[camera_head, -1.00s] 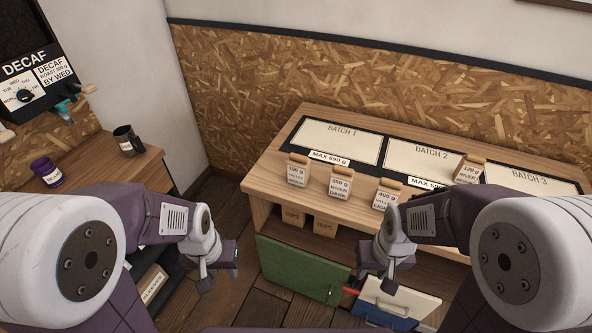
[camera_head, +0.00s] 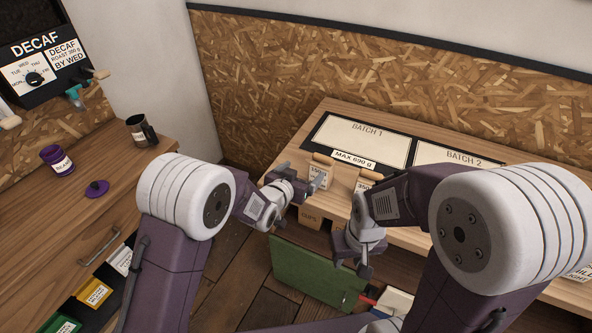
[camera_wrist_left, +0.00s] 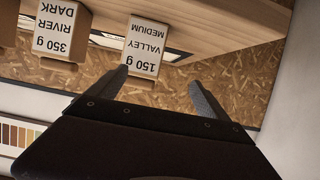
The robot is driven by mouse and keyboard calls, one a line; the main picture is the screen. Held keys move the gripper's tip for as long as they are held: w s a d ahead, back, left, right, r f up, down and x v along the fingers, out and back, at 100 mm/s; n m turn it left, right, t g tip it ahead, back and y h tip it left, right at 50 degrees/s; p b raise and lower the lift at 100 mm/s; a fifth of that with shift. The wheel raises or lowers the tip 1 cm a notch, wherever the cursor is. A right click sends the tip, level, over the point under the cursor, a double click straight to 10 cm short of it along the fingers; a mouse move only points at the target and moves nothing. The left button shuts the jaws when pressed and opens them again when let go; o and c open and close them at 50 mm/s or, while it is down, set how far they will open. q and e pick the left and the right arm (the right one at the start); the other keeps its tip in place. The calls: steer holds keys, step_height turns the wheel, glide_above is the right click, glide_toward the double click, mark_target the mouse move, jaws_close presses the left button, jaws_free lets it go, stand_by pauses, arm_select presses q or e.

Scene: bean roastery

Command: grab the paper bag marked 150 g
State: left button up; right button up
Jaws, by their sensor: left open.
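The paper bag marked 150 g (camera_head: 322,158) stands upright near the front left of the wooden counter in the head view. In the left wrist view the bag (camera_wrist_left: 146,46) shows its label "150 g VALLEY MEDIUM" upside down, beyond the fingertips. My left gripper (camera_head: 304,180) is open and empty, right by the bag; in the wrist view its fingers (camera_wrist_left: 160,86) are spread, one overlapping the bag's edge. The finger partly hides the bag in the head view. My right gripper (camera_head: 352,266) hangs low in front of the counter; its jaw opening is unclear.
The 350 g RIVER DARK bag (camera_wrist_left: 55,32) stands beside the 150 g bag. BATCH 1 (camera_head: 362,138) and BATCH 2 (camera_head: 455,155) mats lie behind. A green panel (camera_head: 312,275) stands below. A side counter holds a dark mug (camera_head: 138,132) and a purple jar (camera_head: 56,160).

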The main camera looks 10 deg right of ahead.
mark_target(319, 170)
arm_select(q)
steer(key=d, duration=0.1)
steer(key=d+f, duration=0.2)
steer(key=d, duration=0.1)
steer(key=shift+w+d+p, duration=0.1)
steer(key=shift+w+p, duration=0.2)
steer(key=shift+w, duration=0.05)
steer(key=shift+d+r+m, duration=0.1)
steer(key=shift+m, duration=0.2)
steer(key=shift+w+d+r, duration=0.1)
steer(key=shift+d, duration=0.25)
steer(key=x, duration=0.4)
steer(key=shift+w+p, duration=0.2)
steer(key=shift+p, duration=0.2)
steer(key=shift+s, duration=0.1)
arm_select(e)
steer(key=shift+s+d+r, duration=0.3)
steer(key=shift+s+r, duration=0.5)
arm_select(q)
steer(key=c, duration=0.4)
steer(key=shift+r, duration=0.1)
steer(key=c, duration=1.2)
